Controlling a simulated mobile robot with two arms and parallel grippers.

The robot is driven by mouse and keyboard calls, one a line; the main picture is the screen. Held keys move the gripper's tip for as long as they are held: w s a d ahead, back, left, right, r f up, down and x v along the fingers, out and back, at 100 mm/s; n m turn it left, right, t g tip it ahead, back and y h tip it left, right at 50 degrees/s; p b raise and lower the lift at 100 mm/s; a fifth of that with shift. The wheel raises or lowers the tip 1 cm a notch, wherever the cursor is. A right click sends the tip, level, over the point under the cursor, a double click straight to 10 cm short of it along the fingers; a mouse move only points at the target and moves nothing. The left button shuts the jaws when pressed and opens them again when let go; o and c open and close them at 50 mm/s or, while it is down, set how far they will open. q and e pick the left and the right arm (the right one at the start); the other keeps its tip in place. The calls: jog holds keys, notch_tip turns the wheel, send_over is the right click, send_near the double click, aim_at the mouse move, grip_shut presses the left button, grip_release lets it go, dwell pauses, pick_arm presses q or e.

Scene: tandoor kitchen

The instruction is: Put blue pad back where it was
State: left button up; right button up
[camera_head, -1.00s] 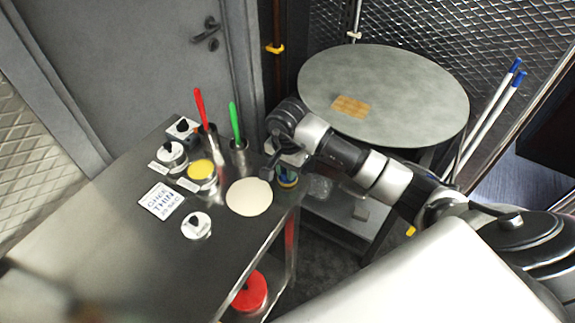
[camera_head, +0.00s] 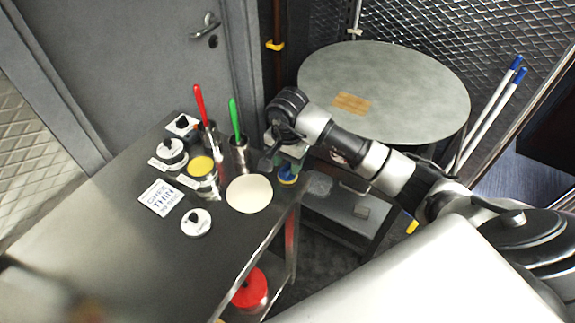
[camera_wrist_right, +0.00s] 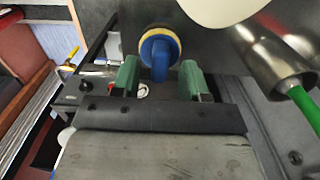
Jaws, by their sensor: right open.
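The blue pad (camera_head: 287,177) is a small round piece with a yellow band, at the right edge of the steel counter beside a pale round disc (camera_head: 249,194). In the right wrist view the pad (camera_wrist_right: 158,42) shows its round face and a blue grip that points toward my fingers. My right gripper (camera_wrist_right: 160,78) is open, with its green fingertips on either side of the grip. I cannot tell whether they touch it. In the head view the right gripper (camera_head: 286,158) is over the pad and partly hides it. My left gripper is not in view.
On the counter (camera_head: 120,250) stand steel holders with a red handle (camera_head: 201,104) and a green handle (camera_head: 234,118), a yellow-topped tin (camera_head: 201,167), several knobs and a white card (camera_head: 161,197). A round grey table (camera_head: 420,95) stands behind my right arm.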

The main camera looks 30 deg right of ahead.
aim_at(288, 166)
notch_tip(288, 166, up, 10)
jog(key=b, duration=0.2)
jog(key=shift+r, duration=0.2)
